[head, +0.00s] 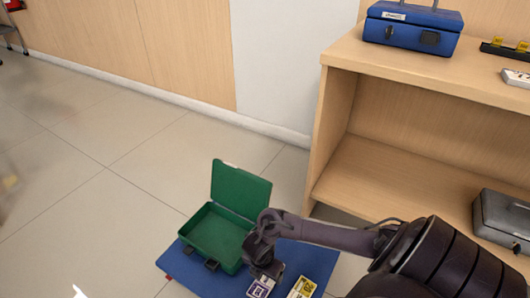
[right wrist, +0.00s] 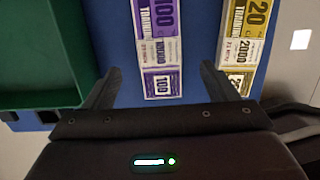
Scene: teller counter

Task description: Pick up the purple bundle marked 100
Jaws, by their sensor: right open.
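The purple bundle marked 100 (right wrist: 163,50) lies flat on the blue mat (right wrist: 205,25). In the head view it shows partly (head: 259,289) below my right gripper (head: 265,272). In the right wrist view my right gripper (right wrist: 160,72) is open and empty, one finger to each side of the bundle's line with gaps on both sides. I cannot tell how far above the bundle the fingertips are. My left gripper is not in view.
A yellow bundle marked 20 (head: 302,287) lies right of the purple one. An open green box (head: 217,236) stands on the mat at left. A wooden shelf (head: 335,105) at right carries a blue box (head: 411,28) on top and a grey box (head: 503,217) lower down. Open floor lies left.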

